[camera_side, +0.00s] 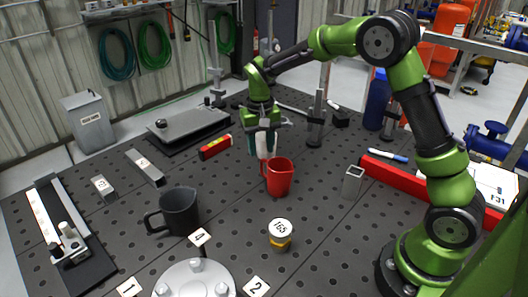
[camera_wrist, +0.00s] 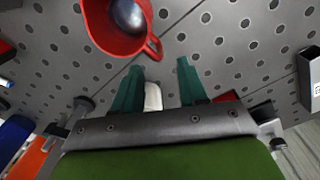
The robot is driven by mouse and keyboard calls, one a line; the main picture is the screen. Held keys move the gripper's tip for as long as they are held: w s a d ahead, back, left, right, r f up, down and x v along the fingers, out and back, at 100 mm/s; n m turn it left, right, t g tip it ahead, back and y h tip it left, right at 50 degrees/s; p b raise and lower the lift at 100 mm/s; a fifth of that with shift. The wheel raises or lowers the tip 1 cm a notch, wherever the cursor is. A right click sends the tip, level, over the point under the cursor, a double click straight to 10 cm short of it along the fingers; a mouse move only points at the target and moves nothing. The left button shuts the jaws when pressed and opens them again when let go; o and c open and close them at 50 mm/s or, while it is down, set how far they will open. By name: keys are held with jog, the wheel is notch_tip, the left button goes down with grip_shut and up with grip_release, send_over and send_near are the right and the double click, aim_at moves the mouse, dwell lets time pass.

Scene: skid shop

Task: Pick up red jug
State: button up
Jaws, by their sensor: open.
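The red jug (camera_side: 281,178) stands upright on the dark perforated table, its handle on the left side in the side view. In the wrist view the jug (camera_wrist: 96,28) is at the top, cut by the frame edge, with its handle turned towards the fingers. My gripper (camera_side: 263,155) is just behind and above the jug, pointing down. In the wrist view my gripper (camera_wrist: 159,67) has its two green fingers apart, and the jug's handle is just beyond their tips, apart from them. A white piece (camera_wrist: 152,97) shows between the fingers; I cannot tell what it is.
A dark grey mug (camera_side: 180,211) stands to the left front, and a yellow-banded round weight (camera_side: 281,236) in front of the jug. A small open metal block (camera_side: 352,182) and a long red bar (camera_side: 400,177) are to the right. Table around the jug is clear.

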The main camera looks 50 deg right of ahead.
aim_at(262, 162)
jog(key=shift+d+f, duration=0.15)
jog(key=shift+f, duration=3)
jog(key=shift+c, duration=0.2)
grip_shut()
